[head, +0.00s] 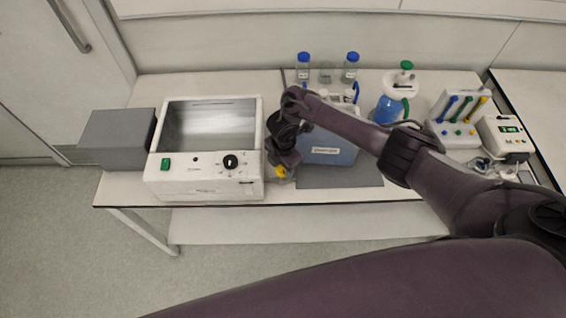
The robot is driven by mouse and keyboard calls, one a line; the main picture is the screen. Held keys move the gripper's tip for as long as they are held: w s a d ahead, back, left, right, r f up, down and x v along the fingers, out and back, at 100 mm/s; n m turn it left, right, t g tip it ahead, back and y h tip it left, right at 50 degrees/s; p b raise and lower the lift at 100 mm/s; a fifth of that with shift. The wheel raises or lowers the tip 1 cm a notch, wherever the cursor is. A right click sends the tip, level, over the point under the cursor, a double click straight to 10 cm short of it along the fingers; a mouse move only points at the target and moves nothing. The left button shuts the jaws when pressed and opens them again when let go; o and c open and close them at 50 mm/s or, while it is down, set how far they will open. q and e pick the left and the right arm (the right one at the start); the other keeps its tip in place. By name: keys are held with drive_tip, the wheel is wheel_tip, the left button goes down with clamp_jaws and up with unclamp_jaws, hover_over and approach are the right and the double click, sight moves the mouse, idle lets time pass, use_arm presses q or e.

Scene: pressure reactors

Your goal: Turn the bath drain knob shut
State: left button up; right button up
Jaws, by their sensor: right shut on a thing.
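The white bath (205,177) stands on the bench left of centre, with an open metal basin, a green switch and a black dial (230,162) on its front. A small yellow drain knob (281,172) shows low beside the bath's right side. My right gripper (279,165) points down at it and is shut on it; the fingers and wrist hide part of the knob and its fitting. How far the knob is turned cannot be told. My left gripper is not in view.
A blue-grey container (333,150) stands on a dark mat (340,177) close right of the gripper. Blue-capped bottles (303,68) stand behind. A blue-filled wash bottle (388,105), a pipette rack (458,117) and a meter (505,136) are further right. A grey box (116,137) adjoins the bath's left.

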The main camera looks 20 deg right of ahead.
sight(283, 169)
drive_tip(key=shift+r+m+p, duration=0.1)
drive_tip(key=shift+m+p, duration=0.4)
drive_tip(key=shift+m, duration=0.7)
drive_tip(key=o, duration=1)
drive_tip(key=shift+c, duration=0.2)
wheel_tip(283, 169, up, 8)
drive_tip(key=shift+f, duration=0.15)
